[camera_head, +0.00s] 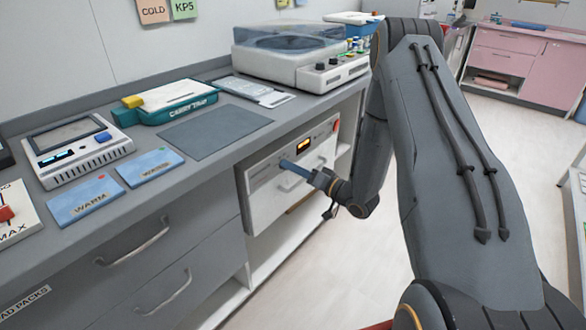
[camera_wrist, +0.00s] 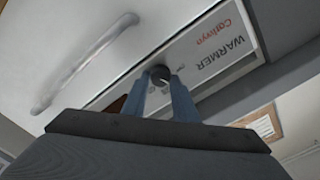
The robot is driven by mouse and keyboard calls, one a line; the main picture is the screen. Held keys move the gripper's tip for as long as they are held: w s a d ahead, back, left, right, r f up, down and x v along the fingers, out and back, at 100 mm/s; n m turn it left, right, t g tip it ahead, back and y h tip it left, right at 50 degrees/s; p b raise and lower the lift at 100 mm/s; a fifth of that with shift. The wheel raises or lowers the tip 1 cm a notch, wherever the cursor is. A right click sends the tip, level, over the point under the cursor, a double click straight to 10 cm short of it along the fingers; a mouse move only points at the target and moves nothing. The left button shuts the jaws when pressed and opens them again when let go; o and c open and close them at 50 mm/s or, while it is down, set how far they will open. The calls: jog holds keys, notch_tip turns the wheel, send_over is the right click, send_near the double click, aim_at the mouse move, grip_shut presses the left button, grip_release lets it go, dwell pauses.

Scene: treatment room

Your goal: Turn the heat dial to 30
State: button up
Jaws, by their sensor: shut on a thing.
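The warmer (camera_head: 262,205) is a white unit under the counter, with a handle and a small lit orange display (camera_head: 303,144) on its front. The heat dial (camera_wrist: 160,74) is a small dark round knob on that panel. My gripper (camera_wrist: 163,85) has its two blue fingers shut on the dial, one on each side. In the head view my gripper (camera_head: 288,165) reaches the warmer's front from the right, and its fingers hide the dial. The dial's markings and setting are not readable.
The warmer's handle (camera_wrist: 85,62) stands out close to my fingers. The floor right of the cabinets is clear.

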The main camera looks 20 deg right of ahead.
jog(key=o, duration=1)
jog(key=shift+d, duration=0.1)
jog(key=v, duration=0.7)
jog(key=shift+s+d+b, duration=0.2)
jog(key=shift+s+b, duration=0.1)
